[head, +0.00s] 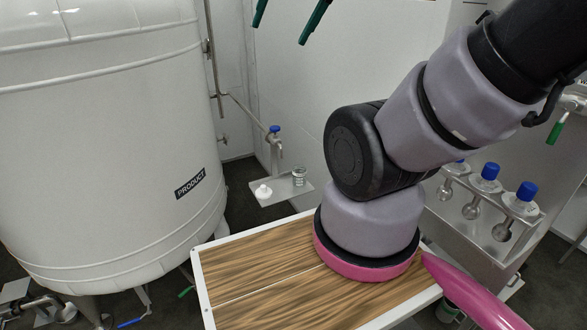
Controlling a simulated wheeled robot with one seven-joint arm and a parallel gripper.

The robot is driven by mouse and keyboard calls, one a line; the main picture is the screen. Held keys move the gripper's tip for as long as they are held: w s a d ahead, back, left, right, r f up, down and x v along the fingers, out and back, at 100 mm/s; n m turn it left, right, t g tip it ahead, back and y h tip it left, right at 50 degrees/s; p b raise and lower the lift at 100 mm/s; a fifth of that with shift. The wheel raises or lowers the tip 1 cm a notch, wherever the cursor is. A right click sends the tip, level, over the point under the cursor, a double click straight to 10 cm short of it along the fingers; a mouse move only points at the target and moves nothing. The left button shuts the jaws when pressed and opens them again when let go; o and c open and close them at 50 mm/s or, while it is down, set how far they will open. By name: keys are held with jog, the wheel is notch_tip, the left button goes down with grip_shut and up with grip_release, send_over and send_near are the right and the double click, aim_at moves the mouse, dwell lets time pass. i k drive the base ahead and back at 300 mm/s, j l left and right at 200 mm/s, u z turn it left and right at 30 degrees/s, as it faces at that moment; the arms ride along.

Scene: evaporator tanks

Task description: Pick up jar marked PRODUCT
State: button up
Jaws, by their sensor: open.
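A small clear glass jar (300,176) stands upright on a small grey wall shelf (284,190) near the middle of the head view. I cannot read any marking on it. A small white lid or cap (263,191) lies on the same shelf, left of the jar and apart from it. The label PRODUCT (190,184) shows on the large white tank (100,130) at the left. My gripper is not in view. Only links of my arm show, at the middle and right.
A tap with a blue handle (275,130) is above the shelf. A wood-topped surface with a white rim (205,290) lies in front. Green-handled fittings hang at the top. Dark floor shows between tank and shelf.

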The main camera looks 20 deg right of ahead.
aim_at(299, 176)
jog(key=j+z, duration=0.1)
jog(key=z, duration=0.35)
jog(key=j+z, duration=0.35)
jog(key=j, duration=0.2)
jog(key=k+j+z, duration=0.15)
jog(key=j+z, duration=0.15)
jog(key=j, duration=0.25)
jog(key=k+j, duration=0.1)
jog(key=j, duration=0.75)
jog(key=k+j+z, duration=0.1)
jog(key=j, duration=0.35)
jog(key=k, duration=0.05)
